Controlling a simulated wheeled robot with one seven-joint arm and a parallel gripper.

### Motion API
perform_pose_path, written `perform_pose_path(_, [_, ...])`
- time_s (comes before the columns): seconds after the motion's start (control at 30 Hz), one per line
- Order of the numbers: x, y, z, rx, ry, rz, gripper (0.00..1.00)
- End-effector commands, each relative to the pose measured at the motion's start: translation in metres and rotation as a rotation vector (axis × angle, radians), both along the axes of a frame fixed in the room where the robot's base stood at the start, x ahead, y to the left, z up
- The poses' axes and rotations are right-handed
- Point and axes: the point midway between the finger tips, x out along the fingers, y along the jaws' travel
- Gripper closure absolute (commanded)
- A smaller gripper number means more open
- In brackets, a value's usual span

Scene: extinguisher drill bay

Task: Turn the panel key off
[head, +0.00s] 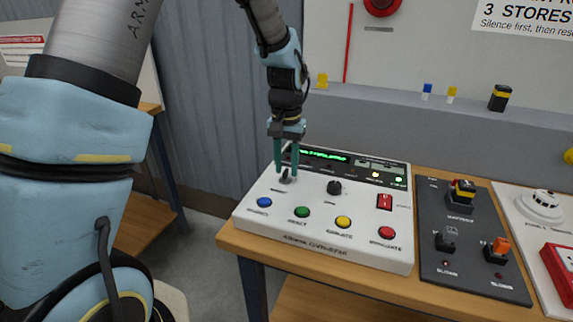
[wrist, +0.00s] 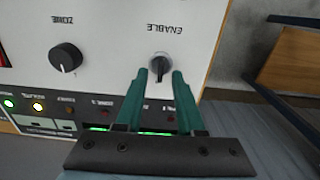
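The panel key (wrist: 160,64), under the label ENABLE, is a small dark round switch with a narrow light grip at the upper left of the white control panel (head: 265,215). In the head view the key (head: 286,179) is partly hidden by my gripper. My gripper (head: 286,168) points down over it with two teal fingers. In the wrist view the fingertips (wrist: 160,72) stand one on each side of the key, with a gap between them. I see no clear contact with the key.
A black ZONE knob (head: 334,188) is close beside the key. Blue (head: 264,202), green (head: 302,212), yellow and red buttons line the panel's front. A red rocker switch (head: 384,202) is at right. A dark switch plate (head: 470,260) lies right of the panel on the wooden table.

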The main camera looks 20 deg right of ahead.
Motion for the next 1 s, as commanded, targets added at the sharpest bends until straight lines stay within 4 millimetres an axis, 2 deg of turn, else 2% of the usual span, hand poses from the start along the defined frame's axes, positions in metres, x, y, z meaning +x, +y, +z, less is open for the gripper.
perform_pose_path(0.17, [0.001,-0.001,0.012,-0.003,-0.003,0.0,0.62])
perform_pose_path(0.6, [0.001,0.0,0.091,-0.003,-0.003,0.0,0.62])
perform_pose_path(0.8, [0.0,0.0,0.107,-0.001,-0.001,0.0,0.62])
perform_pose_path(1.0, [0.0,0.0,0.108,0.0,0.0,0.0,0.62])
